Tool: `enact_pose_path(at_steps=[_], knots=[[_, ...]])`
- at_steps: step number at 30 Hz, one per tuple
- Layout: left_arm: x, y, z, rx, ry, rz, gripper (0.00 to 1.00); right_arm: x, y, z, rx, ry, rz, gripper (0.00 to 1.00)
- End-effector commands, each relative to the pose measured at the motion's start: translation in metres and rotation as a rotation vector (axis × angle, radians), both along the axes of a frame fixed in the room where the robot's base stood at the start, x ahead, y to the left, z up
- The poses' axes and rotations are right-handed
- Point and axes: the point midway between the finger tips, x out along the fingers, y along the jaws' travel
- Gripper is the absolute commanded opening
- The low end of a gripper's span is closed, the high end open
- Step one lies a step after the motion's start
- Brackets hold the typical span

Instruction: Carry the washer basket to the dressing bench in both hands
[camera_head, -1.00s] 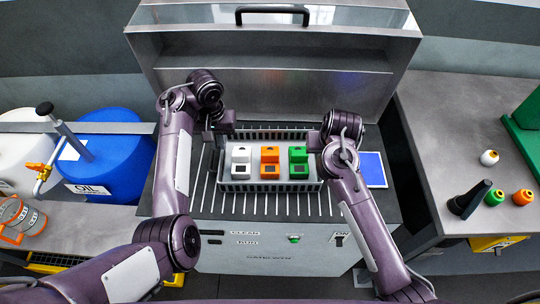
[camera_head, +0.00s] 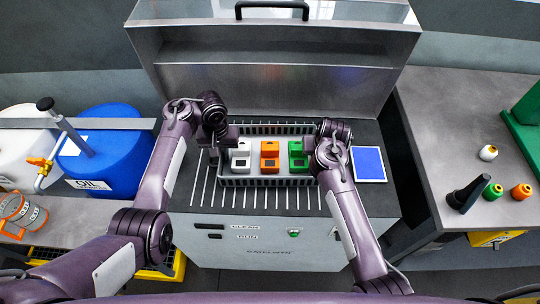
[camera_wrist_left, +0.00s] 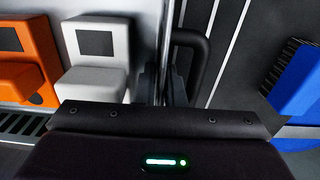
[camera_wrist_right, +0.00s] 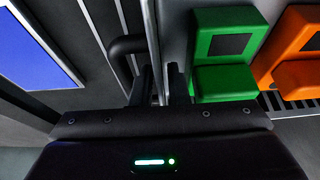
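The washer basket (camera_head: 268,181) is a light grey tray with slotted walls, standing in the open washer. It holds a white block (camera_head: 240,155), an orange block (camera_head: 269,156) and a green block (camera_head: 298,157). My left gripper (camera_head: 222,152) is at its left end; the left wrist view shows the fingers (camera_wrist_left: 165,88) apart, by the end wall and a dark loop handle (camera_wrist_left: 195,55). My right gripper (camera_head: 312,152) is at its right end, with fingers (camera_wrist_right: 160,85) apart by the other dark handle (camera_wrist_right: 120,55). The fingertips' contact is hidden.
The washer's lid (camera_head: 270,75) stands open behind. A blue panel (camera_head: 368,164) lies right of the basket. The grey bench (camera_head: 455,110) at right carries a dark cone (camera_head: 467,195) and small spools, with free surface behind them. A blue oil drum (camera_head: 115,165) stands at left.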

Motion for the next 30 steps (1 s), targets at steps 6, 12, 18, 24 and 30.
enact_pose_path(at_steps=[6, 12, 18, 24, 30], knots=[[0.0002, 0.0002, 0.0004, 0.000, 0.000, 0.000, 0.00, 0.0001, -0.0001, 0.0004, 0.000, -0.001, 0.000, 0.04], [0.0002, 0.0002, 0.0006, 0.001, 0.000, 0.000, 0.00, 0.0001, -0.0001, 0.0006, 0.000, -0.001, 0.000, 0.00], [0.0003, 0.0002, 0.0009, 0.001, -0.001, 0.000, 0.00, 0.0001, -0.0002, 0.0006, 0.000, -0.001, 0.000, 0.00], [0.0004, 0.0001, 0.0011, 0.001, -0.001, 0.000, 0.00, 0.0000, -0.0002, 0.0007, 0.000, -0.001, 0.000, 0.00], [0.0005, 0.0001, 0.0012, 0.001, -0.001, 0.000, 0.00, 0.0001, -0.0002, 0.0007, 0.000, -0.001, 0.000, 0.00]])
